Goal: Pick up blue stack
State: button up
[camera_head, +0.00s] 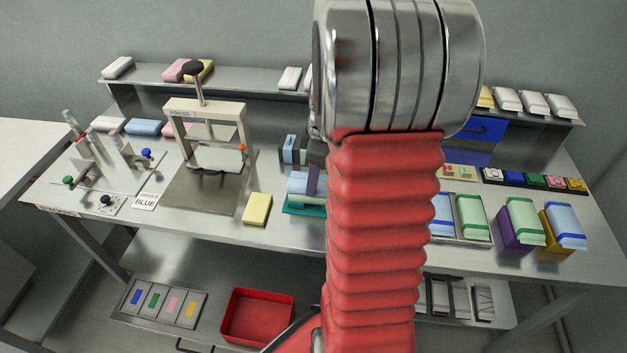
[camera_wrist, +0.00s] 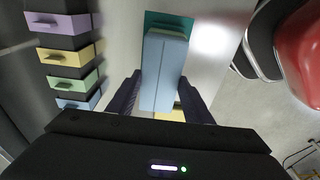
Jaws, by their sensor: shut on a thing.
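The blue stack (camera_wrist: 165,62) is a light blue block with a lengthwise seam, seen between the two dark fingers of my gripper (camera_wrist: 160,82) in the wrist view. The fingers are shut on its sides. In the head view the blue stack (camera_head: 297,184) is at the middle of the bench, over a teal mat (camera_head: 293,210), partly hidden by my arm. A finger of my gripper (camera_head: 313,181) shows beside it. The teal mat also shows beyond the stack in the wrist view (camera_wrist: 185,20). I cannot tell whether the stack touches the mat.
A yellow block (camera_head: 257,209) lies left of the mat. The press (camera_head: 205,150) stands further left. Purple, yellow, green and blue boxes (camera_wrist: 60,23) line the left of the wrist view. Green and blue packs (camera_head: 472,217) stand at right. A red bin (camera_head: 257,316) is on the lower shelf.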

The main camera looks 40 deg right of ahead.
notch_tip(320, 180, up, 10)
dwell(0.6)
jog(key=shift+a+f, duration=0.1)
dwell(0.3)
